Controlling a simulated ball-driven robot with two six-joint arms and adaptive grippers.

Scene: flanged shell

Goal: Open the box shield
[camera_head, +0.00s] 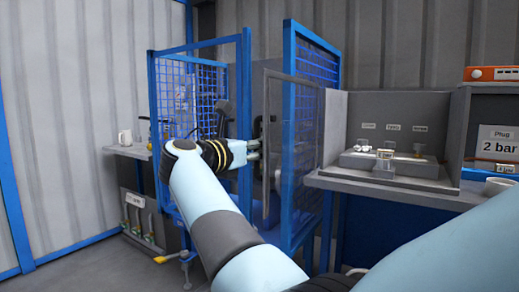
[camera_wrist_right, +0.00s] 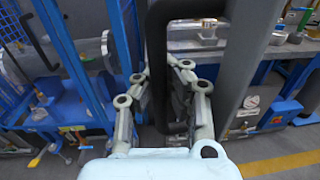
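The box shield looks like the grey-framed see-through panel (camera_head: 267,100) at the front of a blue mesh enclosure (camera_head: 247,75). A dark handle (camera_head: 256,127) stands at its left edge. My right gripper (camera_head: 256,149) is at this handle, reaching in from the left side of the panel. In the right wrist view, a black bent handle (camera_wrist_right: 158,50) runs down between the fingers of my right gripper (camera_wrist_right: 160,78). The fingertips sit close against both sides of it. A grey upright (camera_wrist_right: 243,60) is right of the handle. My left gripper is not in view.
A bench with a grey fixture (camera_head: 395,168) stands right of the enclosure. A mug (camera_head: 125,137) is on a small shelf at left. In the right wrist view, a blue post (camera_wrist_right: 75,60) is close left of the gripper, and a gauge (camera_wrist_right: 252,102) sits low at right.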

